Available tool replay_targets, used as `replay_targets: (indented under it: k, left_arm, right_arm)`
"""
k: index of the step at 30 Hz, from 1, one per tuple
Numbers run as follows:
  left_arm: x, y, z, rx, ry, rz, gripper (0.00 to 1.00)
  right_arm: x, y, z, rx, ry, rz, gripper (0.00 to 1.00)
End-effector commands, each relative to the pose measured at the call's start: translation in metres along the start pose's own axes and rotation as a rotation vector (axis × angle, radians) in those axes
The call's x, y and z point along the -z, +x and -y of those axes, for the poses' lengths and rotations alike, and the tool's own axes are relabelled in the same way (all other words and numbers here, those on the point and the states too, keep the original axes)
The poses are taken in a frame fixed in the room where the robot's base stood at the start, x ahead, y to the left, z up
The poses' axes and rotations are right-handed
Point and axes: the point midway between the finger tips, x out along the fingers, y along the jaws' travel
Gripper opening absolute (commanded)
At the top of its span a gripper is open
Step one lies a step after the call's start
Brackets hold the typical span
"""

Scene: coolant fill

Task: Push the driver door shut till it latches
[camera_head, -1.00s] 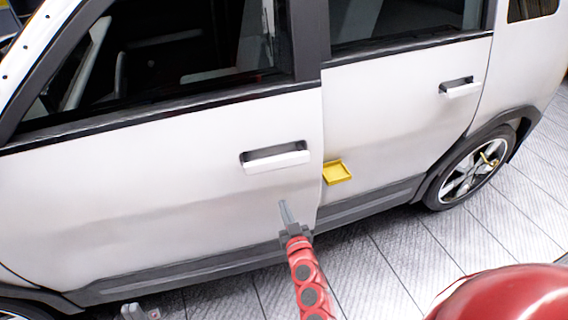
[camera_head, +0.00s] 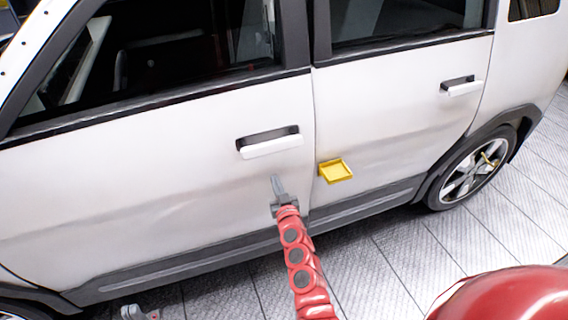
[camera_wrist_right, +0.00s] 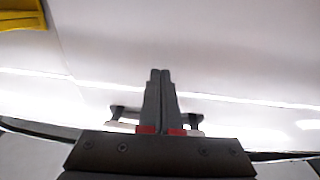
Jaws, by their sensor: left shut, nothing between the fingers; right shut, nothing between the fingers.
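The white driver door (camera_head: 150,200) fills the left of the head view. Its handle (camera_head: 268,141) is near its rear edge. That edge looks nearly flush with the rear door (camera_head: 400,110); I cannot tell whether it is latched. My right gripper (camera_head: 277,182) is shut and empty, its tips at the door panel below the handle. In the right wrist view its closed fingers (camera_wrist_right: 159,90) point at the white panel; whether they touch it is unclear. I cannot make out my left gripper.
A yellow tray (camera_head: 335,170) sticks out from the car's side just right of the door seam. The rear wheel (camera_head: 470,175) is at the right. A small grey object (camera_head: 132,312) is at the bottom left edge. Tiled floor (camera_head: 400,250) is clear beside the car.

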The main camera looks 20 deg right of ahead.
Motion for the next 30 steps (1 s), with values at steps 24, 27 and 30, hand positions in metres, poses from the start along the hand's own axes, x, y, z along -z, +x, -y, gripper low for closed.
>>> replay_targets:
  k: [24, 27, 30]
  left_arm:
    - [-0.003, -0.018, -0.001, 0.000, 0.000, 0.000, 0.00]
    - [-0.004, -0.022, -0.001, 0.000, 0.000, 0.000, 0.00]
    - [-0.004, -0.025, -0.001, 0.000, 0.000, 0.000, 0.00]
  right_arm:
    - [-0.001, 0.029, 0.000, 0.031, 0.000, -0.003, 0.00]
    - [-0.001, 0.034, 0.001, 0.038, -0.001, -0.002, 0.00]
    - [-0.002, 0.039, 0.001, 0.044, 0.000, -0.001, 0.00]
